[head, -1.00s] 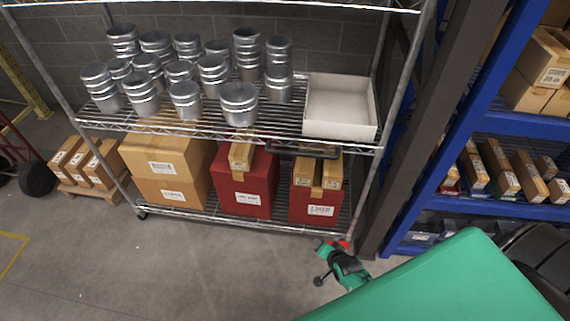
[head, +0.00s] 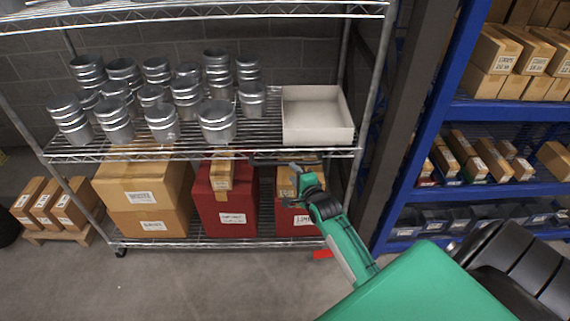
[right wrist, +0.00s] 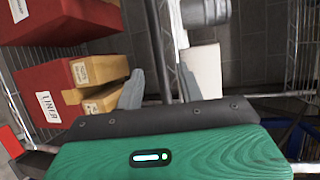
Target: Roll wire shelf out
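The wire shelf unit (head: 200,151) has chrome wire levels on posts. Its middle level holds several silver duct pieces (head: 216,122) and a white open box (head: 318,115). My right gripper (head: 294,180) is in front of the unit, just below the right part of the middle level's front edge. In the right wrist view, the two grey fingers of my right gripper (right wrist: 160,92) are apart. My left gripper is not in view.
Cardboard boxes (head: 141,185) and red boxes (head: 224,200) sit on the bottom level. A blue rack (head: 400,160) and dark post stand close on the right. A small pallet of boxes (head: 50,210) is at left. The floor in front is clear.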

